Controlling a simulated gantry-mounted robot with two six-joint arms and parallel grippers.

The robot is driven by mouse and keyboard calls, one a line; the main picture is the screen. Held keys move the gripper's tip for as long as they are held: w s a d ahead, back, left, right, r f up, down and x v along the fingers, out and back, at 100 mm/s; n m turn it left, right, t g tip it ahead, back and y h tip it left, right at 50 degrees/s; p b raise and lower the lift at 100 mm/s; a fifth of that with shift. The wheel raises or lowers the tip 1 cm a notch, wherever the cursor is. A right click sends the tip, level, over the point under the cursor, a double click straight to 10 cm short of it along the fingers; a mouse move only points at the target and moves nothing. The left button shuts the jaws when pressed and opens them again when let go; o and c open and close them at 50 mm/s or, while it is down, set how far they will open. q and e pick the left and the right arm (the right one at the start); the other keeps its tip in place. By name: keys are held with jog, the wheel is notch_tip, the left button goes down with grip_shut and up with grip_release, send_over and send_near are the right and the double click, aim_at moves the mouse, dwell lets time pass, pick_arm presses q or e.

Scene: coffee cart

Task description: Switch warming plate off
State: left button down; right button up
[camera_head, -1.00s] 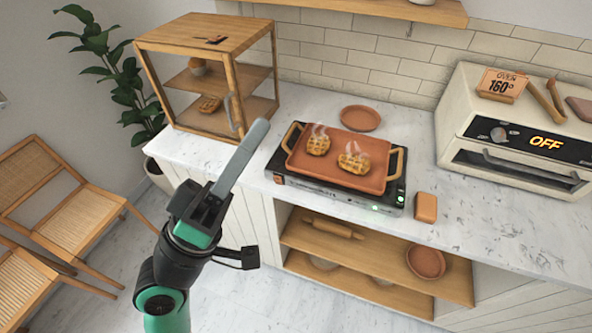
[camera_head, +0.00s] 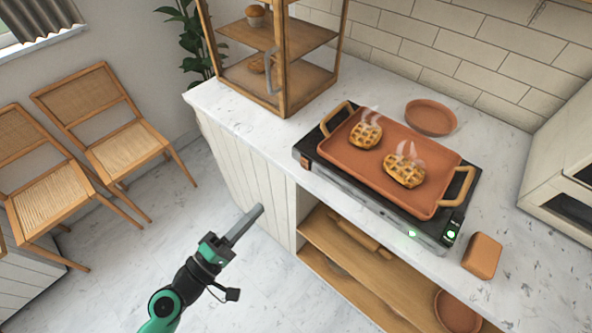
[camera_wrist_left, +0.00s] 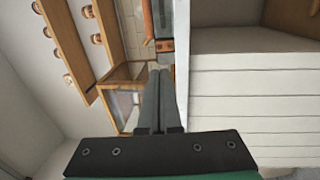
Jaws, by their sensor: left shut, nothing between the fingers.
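The warming plate (camera_head: 368,207) is a flat black-and-grey appliance on the marble counter. Two green lights glow at its front right corner, one on the front face (camera_head: 412,233) and one on top (camera_head: 450,234). A terracotta tray (camera_head: 440,168) with two handles sits on the plate, holding two steaming waffles. My left gripper (camera_head: 260,209) is shut and empty in front of the white cabinet, left of the plate and apart from it. In the left wrist view its closed fingers (camera_wrist_left: 160,72) point toward the counter edge. My right gripper is not in view.
A wooden display case (camera_head: 290,60) stands at the counter's left. A round terracotta dish (camera_head: 430,118) lies behind the plate and an orange-brown block (camera_head: 482,256) lies right of it. An open shelf (camera_head: 345,275) is below.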

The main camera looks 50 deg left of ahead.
aim_at(304, 162)
pick_arm(q)
jog(key=w+p, duration=0.1)
jog(key=w, duration=0.3)
jog(key=w+a+r+p, duration=0.1)
jog(key=w+p, duration=0.1)
jog(key=w, duration=0.2)
jog(key=w+p, duration=0.1)
jog(key=w, duration=0.3)
jog(key=shift+w+a+r, duration=0.15)
jog(key=shift+w+r, duration=0.25)
jog(key=shift+w, duration=0.55)
jog(key=shift+a+p, duration=0.1)
jog(key=shift+p, duration=0.2)
